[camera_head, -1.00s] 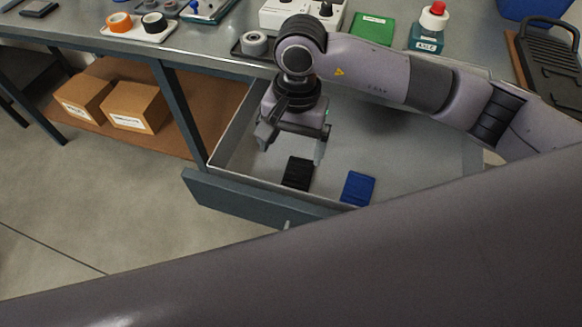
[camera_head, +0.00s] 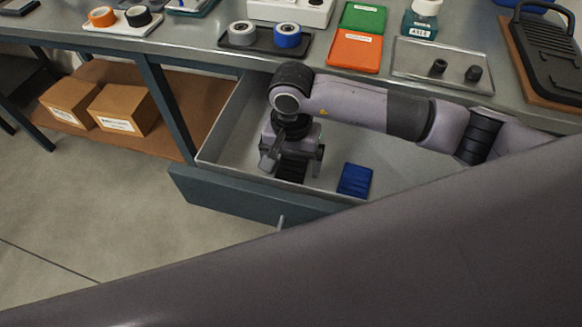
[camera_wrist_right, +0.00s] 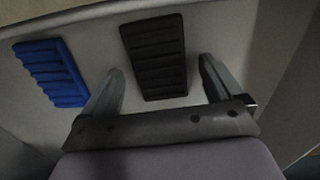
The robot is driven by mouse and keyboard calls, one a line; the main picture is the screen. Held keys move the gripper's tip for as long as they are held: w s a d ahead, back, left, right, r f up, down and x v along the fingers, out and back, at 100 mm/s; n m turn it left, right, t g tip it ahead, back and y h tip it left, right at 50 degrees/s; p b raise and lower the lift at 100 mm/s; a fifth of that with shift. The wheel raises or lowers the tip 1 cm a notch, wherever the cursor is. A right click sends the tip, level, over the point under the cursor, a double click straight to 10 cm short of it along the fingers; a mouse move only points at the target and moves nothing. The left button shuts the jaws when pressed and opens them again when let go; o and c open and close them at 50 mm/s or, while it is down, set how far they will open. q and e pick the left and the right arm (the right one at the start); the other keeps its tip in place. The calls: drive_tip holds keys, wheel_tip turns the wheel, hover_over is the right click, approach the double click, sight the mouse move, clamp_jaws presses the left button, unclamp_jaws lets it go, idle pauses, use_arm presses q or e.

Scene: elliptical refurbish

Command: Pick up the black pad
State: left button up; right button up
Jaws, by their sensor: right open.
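The black pad (camera_head: 291,170) lies flat on the floor of the open drawer (camera_head: 212,146), partly hidden by my right gripper in the head view. In the right wrist view the black pad (camera_wrist_right: 155,57) shows whole, with ridges across it. My right gripper (camera_head: 291,168) is open and points down into the drawer over the pad. In the wrist view its two fingers (camera_wrist_right: 162,80) stand apart on either side of the pad's near end, with nothing between them clearly held. My left gripper is not in view.
A blue pad (camera_head: 355,180) lies in the drawer to the right of the black one; it also shows in the wrist view (camera_wrist_right: 51,72). The drawer walls surround both. The bench above holds tape rolls (camera_head: 287,36), an orange case (camera_head: 355,52) and a clear tray (camera_head: 440,66).

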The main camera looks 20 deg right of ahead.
drive_tip(key=c, duration=1.2)
drive_tip(key=shift+o, duration=0.2)
